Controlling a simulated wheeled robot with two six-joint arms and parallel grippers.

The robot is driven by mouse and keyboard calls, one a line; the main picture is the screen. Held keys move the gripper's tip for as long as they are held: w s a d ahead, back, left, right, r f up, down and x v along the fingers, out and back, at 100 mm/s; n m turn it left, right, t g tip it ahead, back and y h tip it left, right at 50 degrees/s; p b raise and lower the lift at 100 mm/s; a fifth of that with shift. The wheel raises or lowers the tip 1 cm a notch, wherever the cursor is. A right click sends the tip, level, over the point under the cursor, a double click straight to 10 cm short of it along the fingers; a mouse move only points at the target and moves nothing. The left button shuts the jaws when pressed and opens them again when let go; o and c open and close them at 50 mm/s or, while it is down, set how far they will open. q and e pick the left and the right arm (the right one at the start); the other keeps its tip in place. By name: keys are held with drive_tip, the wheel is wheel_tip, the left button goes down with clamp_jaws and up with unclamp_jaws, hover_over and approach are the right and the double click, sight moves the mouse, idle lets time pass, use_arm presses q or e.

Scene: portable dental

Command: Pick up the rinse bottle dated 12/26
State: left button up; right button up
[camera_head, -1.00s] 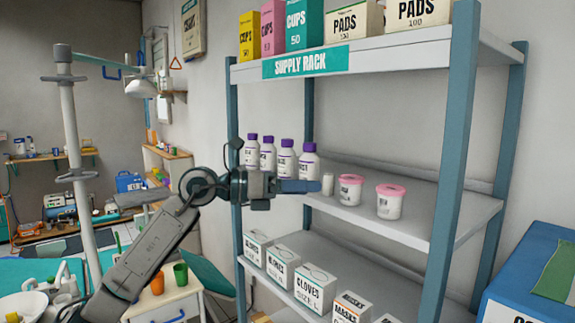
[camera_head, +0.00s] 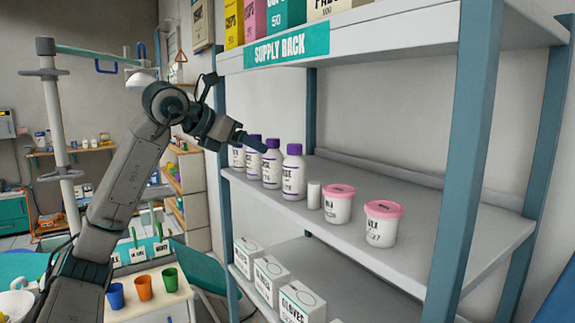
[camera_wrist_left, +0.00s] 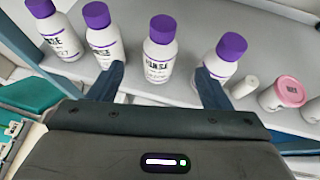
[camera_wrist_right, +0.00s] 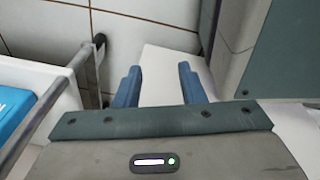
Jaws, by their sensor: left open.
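Several white rinse bottles with purple caps stand in a row on the rack's middle shelf. In the head view the rightmost bottle (camera_head: 293,172) and the one to its left (camera_head: 271,165) show best. In the left wrist view they run from the far left bottle (camera_wrist_left: 57,38) to the right bottle (camera_wrist_left: 222,62). Their dates are too small to read. My left gripper (camera_head: 262,144) is open beside the row. Its fingers (camera_wrist_left: 160,85) spread in front of the third bottle (camera_wrist_left: 160,55), with nothing held. My right gripper (camera_wrist_right: 161,85) is open and empty, away from the shelf.
Right of the bottles on the shelf (camera_head: 400,262) are a small white cylinder (camera_head: 314,195) and two pink-lidded tubs (camera_head: 339,204) (camera_head: 381,224). Blue rack posts (camera_head: 467,150) flank the shelves. Glove boxes (camera_head: 300,300) stand below. Coloured cups (camera_head: 144,287) stand on a cart at the lower left.

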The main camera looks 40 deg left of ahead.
sight(273, 158)
use_arm(q)
drive_tip(key=p+x, duration=0.1)
drive_tip(key=x, duration=0.3)
drive_tip(key=shift+w+f, duration=0.2)
drive_tip(key=shift+w, duration=0.05)
drive_tip(key=p+x, duration=0.2)
drive_tip(key=x, duration=0.3)
drive_tip(key=shift+s+d, duration=0.1)
drive_tip(key=shift+w+f, duration=0.15)
drive_tip(key=shift+w, duration=0.1)
drive_tip(key=shift+s, duration=0.1)
drive_tip(key=shift+c, duration=1.3)
drive_tip(key=c, duration=0.9)
use_arm(e)
drive_tip(key=s+d+f, duration=0.1)
drive_tip(key=s, duration=0.7)
